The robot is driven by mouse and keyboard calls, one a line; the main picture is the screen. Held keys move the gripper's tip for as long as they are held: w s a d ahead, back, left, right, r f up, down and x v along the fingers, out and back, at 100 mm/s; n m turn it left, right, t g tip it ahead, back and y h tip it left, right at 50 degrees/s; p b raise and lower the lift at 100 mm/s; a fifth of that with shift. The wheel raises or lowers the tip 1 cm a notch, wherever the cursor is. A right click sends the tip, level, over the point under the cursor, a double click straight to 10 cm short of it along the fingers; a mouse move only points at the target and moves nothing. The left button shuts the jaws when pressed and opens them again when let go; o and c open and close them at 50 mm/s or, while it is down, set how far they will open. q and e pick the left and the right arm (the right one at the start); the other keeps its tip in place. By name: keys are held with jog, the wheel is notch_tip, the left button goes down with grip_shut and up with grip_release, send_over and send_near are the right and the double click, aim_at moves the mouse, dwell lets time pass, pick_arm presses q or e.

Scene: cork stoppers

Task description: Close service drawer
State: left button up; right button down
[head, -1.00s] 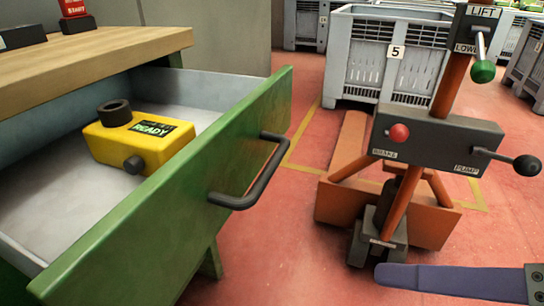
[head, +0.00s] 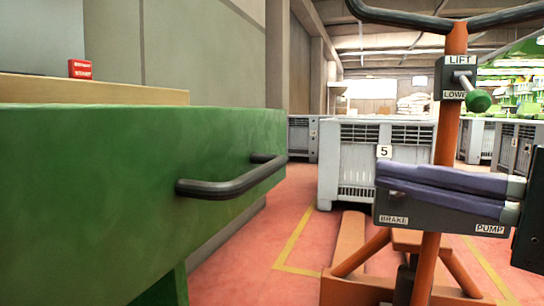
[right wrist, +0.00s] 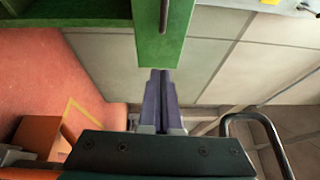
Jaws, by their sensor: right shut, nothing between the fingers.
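The service drawer's green front (head: 120,190) fills the left of the head view, with its dark bar handle (head: 232,184) toward its right end. The drawer's inside is hidden behind the front in this view. My right gripper (head: 380,178) comes in from the right, its two purple-grey fingers shut together and empty. It is to the right of the handle, with a gap between them in the picture. In the right wrist view the shut fingertips (right wrist: 161,72) point at the end of a green panel (right wrist: 165,40); I cannot tell whether they touch. My left gripper is not in view.
An orange pallet jack (head: 446,150) with a lift lever stands behind my right fingers. A grey crate (head: 358,165) marked 5 is beyond it. A wooden worktop (head: 90,90) with a red block (head: 80,69) is above the drawer. Red floor (head: 240,262) is open between drawer and jack.

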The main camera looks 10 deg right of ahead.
jog(key=w+a, duration=0.4)
jog(key=a, duration=0.2)
jog(key=shift+w+a+r, duration=0.15)
jog(key=shift+w+a, duration=0.2)
jog(key=shift+a, duration=0.05)
jog(key=shift+a+p, duration=0.1)
jog(key=shift+p, duration=0.25)
